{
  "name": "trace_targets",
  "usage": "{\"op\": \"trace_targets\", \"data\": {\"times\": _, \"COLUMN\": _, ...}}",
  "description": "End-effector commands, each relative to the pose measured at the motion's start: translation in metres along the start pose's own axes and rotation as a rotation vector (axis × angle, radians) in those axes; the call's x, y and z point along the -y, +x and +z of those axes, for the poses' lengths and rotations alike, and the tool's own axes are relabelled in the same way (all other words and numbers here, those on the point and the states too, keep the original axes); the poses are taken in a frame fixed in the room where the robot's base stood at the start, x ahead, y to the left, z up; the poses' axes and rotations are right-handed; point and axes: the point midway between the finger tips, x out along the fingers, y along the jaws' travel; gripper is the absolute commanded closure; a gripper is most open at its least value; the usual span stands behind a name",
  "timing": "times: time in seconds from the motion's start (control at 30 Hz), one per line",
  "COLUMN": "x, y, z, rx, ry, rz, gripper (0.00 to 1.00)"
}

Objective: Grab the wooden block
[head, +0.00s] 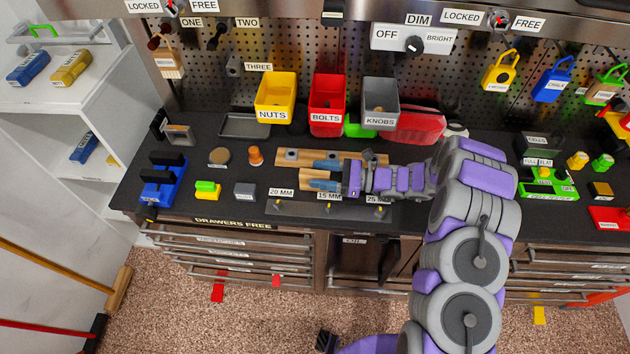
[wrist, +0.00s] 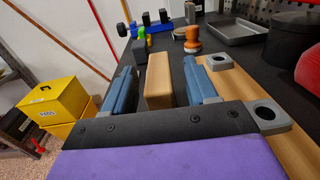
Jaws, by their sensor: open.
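The wooden block (wrist: 158,80) is a plain tan bar in the middle of the wrist view. In the head view the wooden block (head: 308,176) shows partly, its right part hidden by my gripper. My gripper (wrist: 161,78) is open, with one blue finger on each side of the block. A gap shows between the block and each finger, narrower on the left in the wrist view. In the head view my gripper (head: 314,175) is low over the black worktop and points left.
A wooden board (head: 280,157) with grey fittings lies just behind my gripper. The size-label strip (head: 300,208) is in front. Bins (head: 328,118) stand behind.

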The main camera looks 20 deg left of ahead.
Motion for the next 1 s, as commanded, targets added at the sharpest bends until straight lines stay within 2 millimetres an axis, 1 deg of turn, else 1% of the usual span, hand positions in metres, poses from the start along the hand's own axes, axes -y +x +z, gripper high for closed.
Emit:
{"op": "trace_targets", "data": {"times": 0.03, "x": -0.001, "y": 0.008, "z": -0.001, "rx": 0.0, "ry": 0.0, "rz": 0.003, "gripper": 0.43}}
{"op": "trace_targets", "data": {"times": 0.17, "x": -0.001, "y": 0.019, "z": 0.0, "rx": 0.0, "ry": 0.0, "rz": 0.001, "gripper": 0.43}}
{"op": "trace_targets", "data": {"times": 0.43, "x": 0.0, "y": 0.02, "z": 0.001, "rx": 0.001, "ry": 0.0, "rz": 0.0, "gripper": 0.44}}
{"op": "trace_targets", "data": {"times": 1.0, "x": 0.0, "y": 0.02, "z": 0.001, "rx": 0.001, "ry": 0.0, "rz": 0.0, "gripper": 0.98}}
